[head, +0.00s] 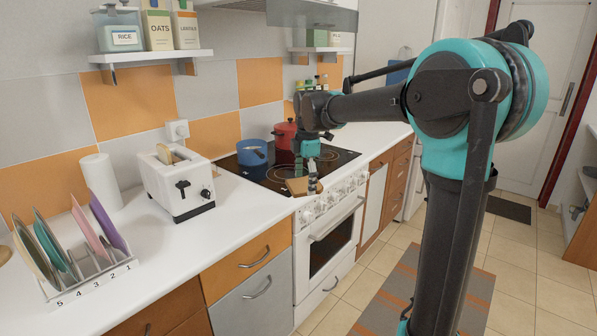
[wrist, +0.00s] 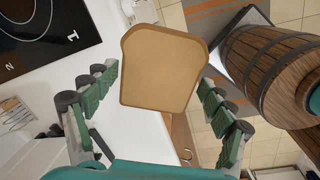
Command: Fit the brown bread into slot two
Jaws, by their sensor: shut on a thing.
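My gripper (head: 309,178) is shut on a slice of brown bread (wrist: 163,68), holding it by its side edges. In the head view the held bread (head: 298,186) is above the front edge of the stove, right of the toaster. The white toaster (head: 178,186) stands on the counter left of the stove. A slice of bread (head: 164,154) shows in one of its slots; the other slot appears empty. Any slot numbers cannot be read. In the wrist view my gripper (wrist: 160,100) has its green fingers on both sides of the bread.
A blue pot (head: 252,153) and a red pot (head: 285,135) stand on the black cooktop (head: 240,170). A numbered plate rack (head: 95,280) and paper roll (head: 101,182) are left of the toaster. A shelf (head: 150,58) hangs above. The counter in front of the toaster is clear.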

